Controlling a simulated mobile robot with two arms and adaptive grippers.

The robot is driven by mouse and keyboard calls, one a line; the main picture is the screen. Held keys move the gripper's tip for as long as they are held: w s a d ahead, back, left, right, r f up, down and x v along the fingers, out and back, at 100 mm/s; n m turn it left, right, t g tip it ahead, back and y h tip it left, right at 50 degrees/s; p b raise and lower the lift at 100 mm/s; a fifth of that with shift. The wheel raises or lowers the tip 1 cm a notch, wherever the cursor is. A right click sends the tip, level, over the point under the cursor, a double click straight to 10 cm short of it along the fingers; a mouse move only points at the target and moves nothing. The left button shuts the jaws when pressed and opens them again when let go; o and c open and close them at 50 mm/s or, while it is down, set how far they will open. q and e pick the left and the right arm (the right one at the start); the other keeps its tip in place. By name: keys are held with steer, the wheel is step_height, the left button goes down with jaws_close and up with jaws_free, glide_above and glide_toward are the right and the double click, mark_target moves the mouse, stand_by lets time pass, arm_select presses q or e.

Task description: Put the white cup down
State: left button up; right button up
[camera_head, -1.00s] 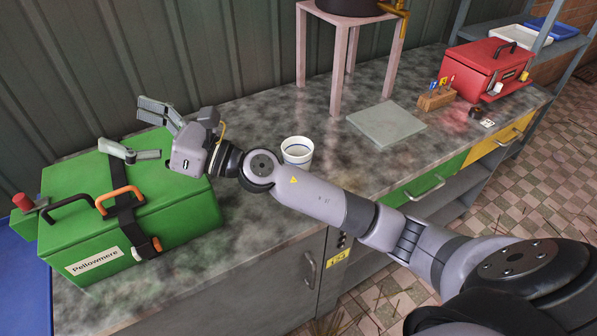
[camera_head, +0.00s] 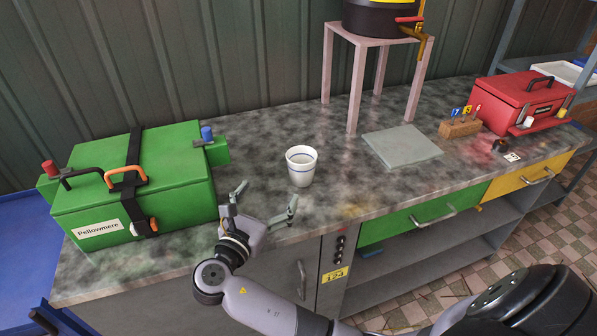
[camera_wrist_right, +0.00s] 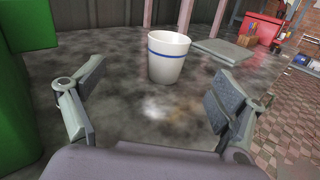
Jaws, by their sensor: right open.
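The white cup (camera_head: 301,166) stands upright on the dark mottled countertop, right of the green box. It has a blue band near its rim, which shows in the wrist view (camera_wrist_right: 167,57). My right gripper (camera_head: 265,203) is open and empty, low over the counter's front edge, in front and left of the cup. In the wrist view the cup is ahead of the spread fingers (camera_wrist_right: 152,100), between them in the picture but farther off, not touched. My left gripper is not in view.
The green box (camera_head: 180,185) is close on the left. A grey slab (camera_head: 402,147) lies right of the cup, by a pink stand (camera_head: 354,85). A wooden block (camera_head: 459,128) and red box (camera_head: 515,100) are farther right. Counter around the cup is clear.

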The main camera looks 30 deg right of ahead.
steer(key=shift+s+f+g, duration=0.1)
steer(key=shift+s+g, duration=0.3)
steer(key=shift+s, duration=0.25)
steer(key=shift+d+h, duration=0.15)
steer(key=shift+h, duration=0.15)
steer(key=p, duration=0.1)
glide_toward(296, 165)
steer(key=x, duration=0.8)
steer(key=shift+w+d, duration=0.3)
steer(key=shift+d, duration=0.1)
steer(key=p+x, duration=0.1)
steer(key=x, duration=0.4)
steer(key=shift+f, duration=0.1)
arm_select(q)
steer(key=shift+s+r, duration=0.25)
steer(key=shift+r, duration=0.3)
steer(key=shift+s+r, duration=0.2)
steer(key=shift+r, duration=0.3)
arm_select(e)
steer(key=shift+a, duration=0.1)
steer(key=shift+c, duration=0.2)
